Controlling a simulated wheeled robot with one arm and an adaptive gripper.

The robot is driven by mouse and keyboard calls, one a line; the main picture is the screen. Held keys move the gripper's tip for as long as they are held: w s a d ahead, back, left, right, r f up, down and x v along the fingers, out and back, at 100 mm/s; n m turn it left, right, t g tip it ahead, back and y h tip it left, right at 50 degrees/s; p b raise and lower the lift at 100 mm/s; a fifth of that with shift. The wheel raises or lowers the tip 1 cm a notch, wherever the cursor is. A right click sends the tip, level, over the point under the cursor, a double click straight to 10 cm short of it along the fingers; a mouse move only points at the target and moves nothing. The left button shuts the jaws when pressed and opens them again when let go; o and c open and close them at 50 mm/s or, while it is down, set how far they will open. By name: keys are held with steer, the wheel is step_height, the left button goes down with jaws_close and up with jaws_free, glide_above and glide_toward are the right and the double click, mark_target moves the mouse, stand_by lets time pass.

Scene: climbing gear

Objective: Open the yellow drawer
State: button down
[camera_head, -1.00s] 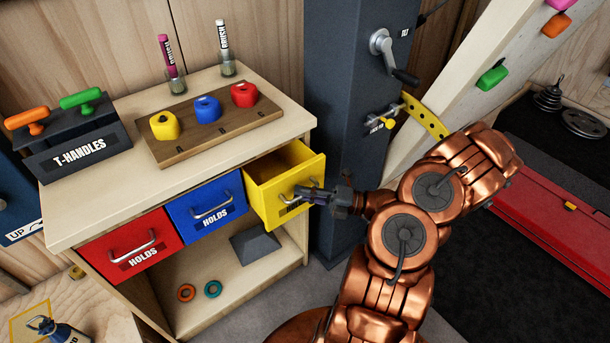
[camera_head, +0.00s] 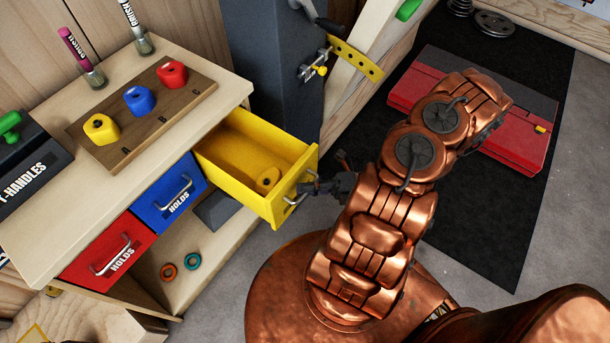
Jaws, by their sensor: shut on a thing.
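The yellow drawer (camera_head: 236,156) is pulled well out of the right end of the wooden cabinet, below its top. A yellow hold (camera_head: 267,179) lies inside it near the front. The drawer's metal handle (camera_head: 296,190) is on its front face. My gripper (camera_head: 305,187) is shut on this handle, at the outer side of the drawer front.
The blue drawer (camera_head: 168,200) and the red drawer (camera_head: 108,252) are closed, to the left. A wooden board (camera_head: 150,128) with yellow, blue and red holds is on the cabinet top. A dark grey post (camera_head: 270,70) stands behind. Grey floor (camera_head: 235,265) is clear before the cabinet.

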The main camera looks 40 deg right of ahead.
steer(key=shift+s, duration=0.15)
steer(key=c, duration=1.5)
jaws_free()
steer(key=shift+d, duration=0.1)
steer(key=v, duration=1.2)
